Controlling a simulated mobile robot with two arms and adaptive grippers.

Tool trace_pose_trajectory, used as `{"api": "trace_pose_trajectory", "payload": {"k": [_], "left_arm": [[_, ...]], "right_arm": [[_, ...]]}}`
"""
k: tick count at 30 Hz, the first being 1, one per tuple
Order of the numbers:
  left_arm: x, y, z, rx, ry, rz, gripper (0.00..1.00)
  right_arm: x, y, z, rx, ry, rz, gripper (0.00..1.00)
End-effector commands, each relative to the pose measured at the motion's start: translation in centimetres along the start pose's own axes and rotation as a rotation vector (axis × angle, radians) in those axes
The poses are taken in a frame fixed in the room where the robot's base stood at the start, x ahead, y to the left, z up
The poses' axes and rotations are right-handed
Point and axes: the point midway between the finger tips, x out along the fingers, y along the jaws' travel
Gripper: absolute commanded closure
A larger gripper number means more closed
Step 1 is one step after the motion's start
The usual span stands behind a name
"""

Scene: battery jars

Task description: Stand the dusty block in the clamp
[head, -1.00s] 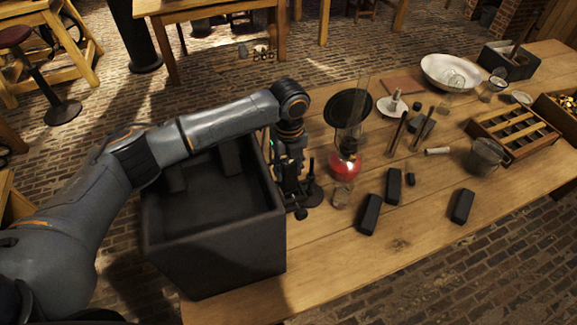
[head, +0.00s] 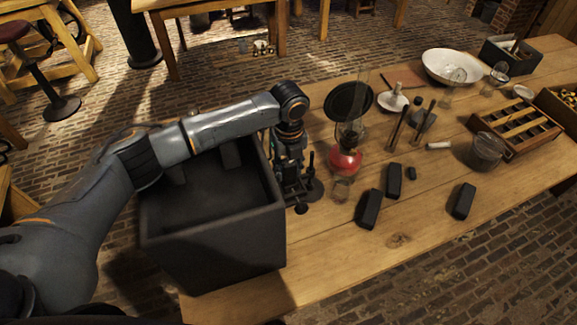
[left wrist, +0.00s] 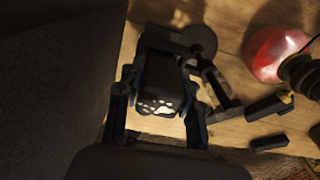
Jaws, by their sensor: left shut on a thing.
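My left gripper (head: 290,178) points down beside the grey bin, over the table's left end. In the left wrist view its two fingers (left wrist: 156,118) are shut on a dark block (left wrist: 160,78) with pale, dusty-looking spots on its near end. A dark metal stand that looks like the clamp (head: 314,190) is right beside the gripper; its rounded part and bar (left wrist: 216,86) show next to the block in the left wrist view. I cannot tell whether the block sits inside the clamp or touches it. My right gripper is not in view.
The deep grey bin (head: 215,245) stands left of the gripper. A red-based lamp (head: 345,160) and a small glass jar (head: 341,189) are close on the right. Dark blocks (head: 369,209) lie farther right. The table's front middle (head: 345,255) is clear.

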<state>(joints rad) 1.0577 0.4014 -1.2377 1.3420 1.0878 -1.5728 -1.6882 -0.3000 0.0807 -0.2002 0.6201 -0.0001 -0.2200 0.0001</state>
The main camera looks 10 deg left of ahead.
Motion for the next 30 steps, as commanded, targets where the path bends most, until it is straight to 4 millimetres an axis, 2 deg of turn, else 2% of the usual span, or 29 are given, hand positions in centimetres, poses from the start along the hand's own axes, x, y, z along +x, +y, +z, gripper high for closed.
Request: {"api": "trace_pose_trajectory", "payload": {"k": [23,24,27,30], "left_arm": [[2.0,0.0,0.0,0.0,-0.001,-0.001,1.0],[2.0,0.0,0.0,0.0,-0.001,-0.001,0.59],[2.0,0.0,0.0,0.0,0.0,0.0,0.39],[2.0,0.0,0.0,-0.001,0.0,0.0,0.36]], "right_arm": [[0.9,0.0,0.1,0.0,0.0,0.0,0.6],[0.8,0.0,0.1,0.0,0.0,0.0,0.6],[0.8,0.0,0.1,0.0,0.0,0.0,0.6],[0.8,0.0,0.1,0.0,0.0,0.0,0.6]]}}
